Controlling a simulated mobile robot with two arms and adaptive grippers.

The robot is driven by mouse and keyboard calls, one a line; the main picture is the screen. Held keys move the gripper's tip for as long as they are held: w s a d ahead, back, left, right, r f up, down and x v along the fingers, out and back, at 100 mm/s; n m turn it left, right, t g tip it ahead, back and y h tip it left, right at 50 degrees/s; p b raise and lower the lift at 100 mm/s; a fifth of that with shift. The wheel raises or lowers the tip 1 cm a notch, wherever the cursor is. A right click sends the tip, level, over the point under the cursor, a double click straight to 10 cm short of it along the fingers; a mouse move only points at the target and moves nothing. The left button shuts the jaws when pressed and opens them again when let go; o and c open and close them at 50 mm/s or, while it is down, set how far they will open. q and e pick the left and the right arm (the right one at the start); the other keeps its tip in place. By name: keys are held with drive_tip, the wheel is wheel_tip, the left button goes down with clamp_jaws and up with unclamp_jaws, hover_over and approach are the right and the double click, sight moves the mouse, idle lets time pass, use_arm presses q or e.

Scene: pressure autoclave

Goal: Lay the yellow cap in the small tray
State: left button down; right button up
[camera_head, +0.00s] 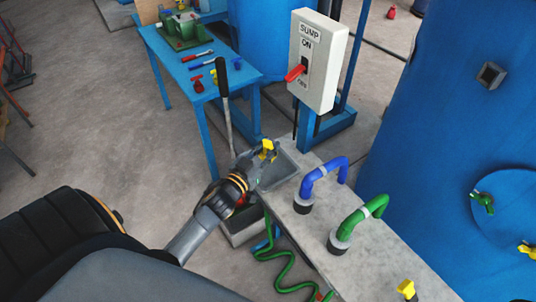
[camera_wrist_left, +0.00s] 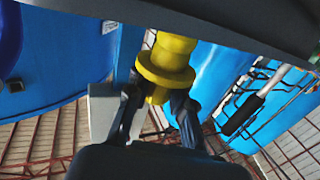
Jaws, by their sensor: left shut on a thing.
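My left gripper (camera_head: 262,158) is shut on the yellow cap (camera_head: 267,148). The cap stands up above the fingertips. In the left wrist view, the cap (camera_wrist_left: 166,62) shows a wide flange, and the fingers of my left gripper (camera_wrist_left: 155,105) close on its lower part. The small grey tray (camera_head: 289,167) is at the far left end of the grey bench. The cap and fingers appear over the tray's left part and hide some of it. I cannot tell the height between them. My right gripper is not in view.
The grey bench top (camera_head: 318,217) carries a blue bent pipe (camera_head: 322,175), a green bent pipe (camera_head: 356,220) and another yellow fitting (camera_head: 407,288). A sump switch box (camera_head: 318,60) stands behind. A blue table (camera_head: 173,65) holds tools. A long dark handle (camera_head: 224,85) rises left of the tray.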

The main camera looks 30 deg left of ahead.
use_arm(q)
wheel_tip(320, 180, down, 3)
drive_tip(key=shift+r, duration=0.15)
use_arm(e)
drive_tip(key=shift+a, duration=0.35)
use_arm(q)
drive_tip(key=shift+s, duration=0.1)
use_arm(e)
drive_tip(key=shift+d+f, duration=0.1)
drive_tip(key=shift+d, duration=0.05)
use_arm(q)
drive_tip(key=c, duration=1.2)
unclamp_jaws()
drive_tip(key=shift+d, duration=0.1)
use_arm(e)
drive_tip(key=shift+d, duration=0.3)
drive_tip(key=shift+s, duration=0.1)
